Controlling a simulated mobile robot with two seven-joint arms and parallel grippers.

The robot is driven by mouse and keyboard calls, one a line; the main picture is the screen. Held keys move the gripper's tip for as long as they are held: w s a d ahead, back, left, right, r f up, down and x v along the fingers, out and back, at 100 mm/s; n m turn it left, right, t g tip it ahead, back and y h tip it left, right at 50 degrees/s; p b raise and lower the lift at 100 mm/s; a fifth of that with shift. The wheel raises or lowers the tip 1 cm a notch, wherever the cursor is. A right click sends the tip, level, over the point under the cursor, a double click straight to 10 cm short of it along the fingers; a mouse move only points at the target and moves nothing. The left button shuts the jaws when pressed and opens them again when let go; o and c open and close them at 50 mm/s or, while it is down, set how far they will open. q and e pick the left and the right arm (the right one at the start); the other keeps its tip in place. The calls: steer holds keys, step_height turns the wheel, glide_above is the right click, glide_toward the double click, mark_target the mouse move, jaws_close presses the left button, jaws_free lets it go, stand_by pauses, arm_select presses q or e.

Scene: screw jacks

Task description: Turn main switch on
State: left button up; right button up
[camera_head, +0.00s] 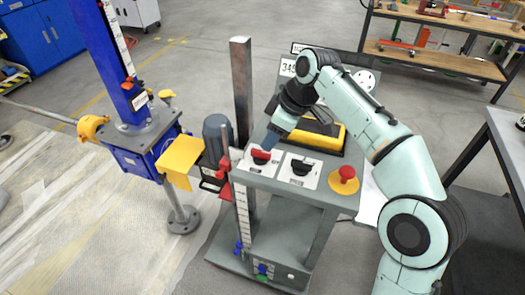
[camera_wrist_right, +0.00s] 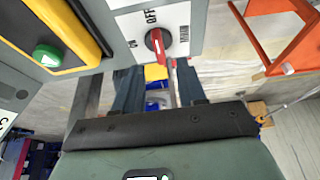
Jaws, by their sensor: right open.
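The main switch (camera_head: 261,156) is a red rotary knob on a white plate at the left of the grey control panel. The wrist view shows its red handle (camera_wrist_right: 157,43) close up, with ON, OFF and MAIN lettering around it. The handle lies lengthwise in that view; I cannot tell for sure which label it points to. My right gripper (camera_head: 269,143) is just above and behind the knob in the head view. In the wrist view its fingers (camera_wrist_right: 157,82) are apart, with nothing held between them. Contact with the knob is not clear. My left gripper is not in view.
A black rotary switch (camera_head: 302,168) and a red mushroom button (camera_head: 346,174) on yellow sit right of the main switch. A yellow-edged box (camera_head: 330,136) is behind them. A metal post (camera_head: 241,85) rises behind left. The blue screw jack (camera_head: 130,110) stands left.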

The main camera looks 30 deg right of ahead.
mark_target(261, 151)
steer(key=b+x, duration=0.1)
steer(key=x, duration=0.5)
steer(key=shift+w+a, duration=0.1)
steer(key=shift+w, duration=0.05)
jaws_close()
